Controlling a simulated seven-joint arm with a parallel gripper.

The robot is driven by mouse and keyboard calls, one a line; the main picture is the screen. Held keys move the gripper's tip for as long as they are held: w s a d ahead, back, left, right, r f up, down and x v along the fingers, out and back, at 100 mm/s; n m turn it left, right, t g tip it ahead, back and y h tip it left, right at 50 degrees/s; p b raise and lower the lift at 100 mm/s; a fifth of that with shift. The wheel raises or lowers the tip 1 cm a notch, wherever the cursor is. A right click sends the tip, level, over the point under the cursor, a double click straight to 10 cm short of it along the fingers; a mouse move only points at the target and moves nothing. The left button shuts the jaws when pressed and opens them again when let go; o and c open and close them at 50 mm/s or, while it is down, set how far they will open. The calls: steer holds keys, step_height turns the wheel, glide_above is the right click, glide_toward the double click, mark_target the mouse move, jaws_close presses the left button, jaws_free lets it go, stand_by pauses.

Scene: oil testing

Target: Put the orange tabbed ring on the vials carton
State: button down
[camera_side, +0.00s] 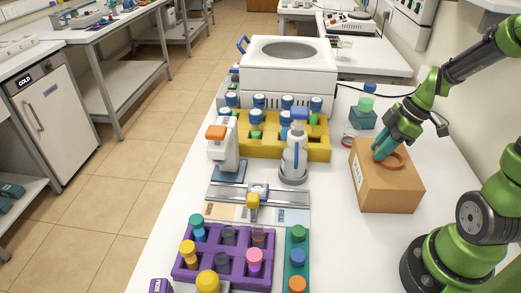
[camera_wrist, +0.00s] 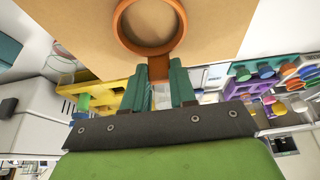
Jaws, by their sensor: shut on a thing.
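The orange tabbed ring (camera_side: 402,161) is at the top of the brown vials carton (camera_side: 388,192), lying about flat. In the wrist view the ring (camera_wrist: 148,50) shows against the carton's brown top (camera_wrist: 70,30), with its tab pointing toward my gripper (camera_wrist: 158,82). My gripper (camera_side: 381,152) is shut on the tab with its teal fingers, one on each side. The fingers hide part of the ring in the side view. I cannot tell whether the ring's underside touches the carton.
A teal block with a green vial (camera_side: 363,112) stands behind the carton. A clear jar (camera_side: 349,137) is close to its left. A white dispenser bottle (camera_side: 294,155) and yellow rack (camera_side: 262,148) are further left. The white bench is clear in front of the carton.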

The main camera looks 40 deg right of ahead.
steer(key=c, duration=0.9)
jaws_free()
steer(key=v, duration=1.2)
steer(key=a+r+m+t, duration=0.1)
steer(key=a+m+t, duration=0.1)
steer(key=a+m, duration=0.4)
steer(key=a+r+m+t+h, duration=0.1)
steer(key=a+m+t, duration=0.1)
steer(key=a+m, duration=0.5)
steer(key=shift+a+r, duration=0.4)
steer(key=shift+a, duration=2.05)
steer(key=shift+w, duration=0.15)
